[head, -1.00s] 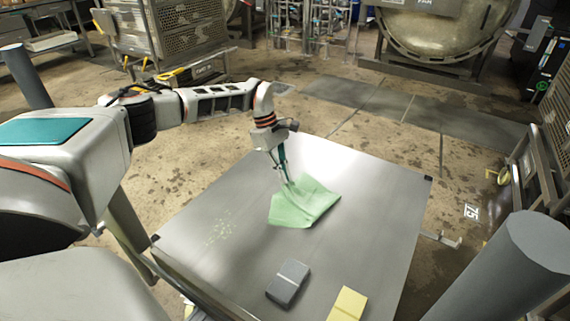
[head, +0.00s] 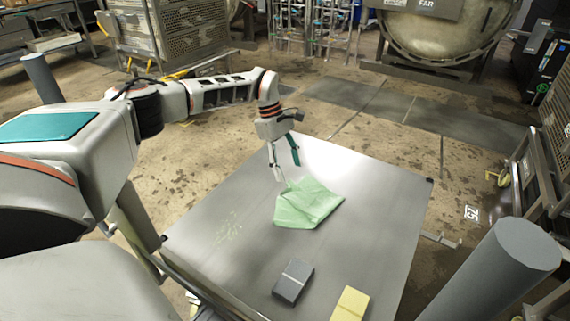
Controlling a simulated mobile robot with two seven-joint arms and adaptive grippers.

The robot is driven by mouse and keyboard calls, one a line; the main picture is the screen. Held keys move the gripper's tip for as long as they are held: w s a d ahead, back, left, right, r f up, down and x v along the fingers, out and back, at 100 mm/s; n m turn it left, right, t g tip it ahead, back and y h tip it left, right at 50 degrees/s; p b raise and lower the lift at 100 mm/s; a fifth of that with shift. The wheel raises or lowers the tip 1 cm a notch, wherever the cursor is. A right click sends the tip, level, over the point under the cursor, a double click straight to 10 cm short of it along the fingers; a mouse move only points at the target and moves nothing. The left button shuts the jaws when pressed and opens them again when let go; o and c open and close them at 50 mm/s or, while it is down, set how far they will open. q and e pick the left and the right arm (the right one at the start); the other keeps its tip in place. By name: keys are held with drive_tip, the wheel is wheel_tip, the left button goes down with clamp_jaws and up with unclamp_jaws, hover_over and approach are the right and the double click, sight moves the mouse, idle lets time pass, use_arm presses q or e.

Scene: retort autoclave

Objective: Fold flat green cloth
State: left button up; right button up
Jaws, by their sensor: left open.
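The green cloth (head: 307,206) lies on the grey metal table, toward its back middle. It has an uneven outline with creases, and part of it looks folded over. My left gripper (head: 286,172) is open just above and behind the cloth's upper left edge. Its fingers are spread and nothing is between them. Whether a fingertip touches the cloth cannot be told. My right gripper is not in view.
On the table (head: 218,262) near its front edge are a dark grey block (head: 293,281) with a light band and a yellow block (head: 350,304). A large round vessel (head: 440,35) stands far behind.

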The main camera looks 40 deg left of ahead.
use_arm(q)
wheel_tip(320, 180, up, 4)
drive_tip(key=shift+r+p, duration=0.25)
drive_tip(key=shift+p, duration=0.35)
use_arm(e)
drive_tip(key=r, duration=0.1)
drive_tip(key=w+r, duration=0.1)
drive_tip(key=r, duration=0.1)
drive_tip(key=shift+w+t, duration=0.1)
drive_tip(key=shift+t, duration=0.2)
